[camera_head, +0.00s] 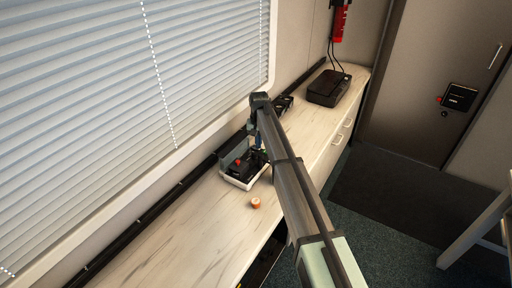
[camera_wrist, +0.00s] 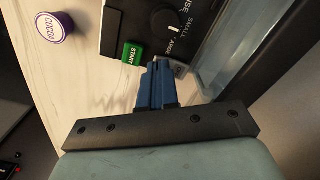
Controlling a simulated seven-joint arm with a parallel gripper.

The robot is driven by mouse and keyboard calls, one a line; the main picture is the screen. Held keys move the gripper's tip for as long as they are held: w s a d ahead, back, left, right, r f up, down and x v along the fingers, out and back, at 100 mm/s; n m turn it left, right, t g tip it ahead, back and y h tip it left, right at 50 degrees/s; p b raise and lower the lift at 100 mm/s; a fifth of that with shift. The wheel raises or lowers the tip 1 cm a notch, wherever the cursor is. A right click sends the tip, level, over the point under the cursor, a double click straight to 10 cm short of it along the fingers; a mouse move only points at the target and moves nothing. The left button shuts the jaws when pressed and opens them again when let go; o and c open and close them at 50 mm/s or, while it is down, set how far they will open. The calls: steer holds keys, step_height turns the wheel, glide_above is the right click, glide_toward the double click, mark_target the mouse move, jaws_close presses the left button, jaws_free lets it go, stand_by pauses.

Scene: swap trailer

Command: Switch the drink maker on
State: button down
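The drink maker (camera_head: 236,178) is a small machine with a white base and black body on the counter under the window. In the wrist view its black panel (camera_wrist: 121,16) carries a green START button (camera_wrist: 132,54) and a dial (camera_wrist: 168,25) marked SMALL and LARGE. A red spot shows on it in the head view. My gripper (camera_wrist: 158,66) points at the panel, its two blue fingers together with nothing visible between them. The fingertips are just beside the START button; I cannot tell whether they touch the panel. In the head view my arm partly hides the machine.
A white and purple COCOA pod (camera_wrist: 54,28) is on the counter in the wrist view. A small round item (camera_head: 256,203) sits in front of the machine in the head view. A black box (camera_head: 328,88) stands farther along. The near counter (camera_head: 190,225) is clear.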

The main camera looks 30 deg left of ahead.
stand_by(0.4)
steer(key=shift+r, duration=3.4)
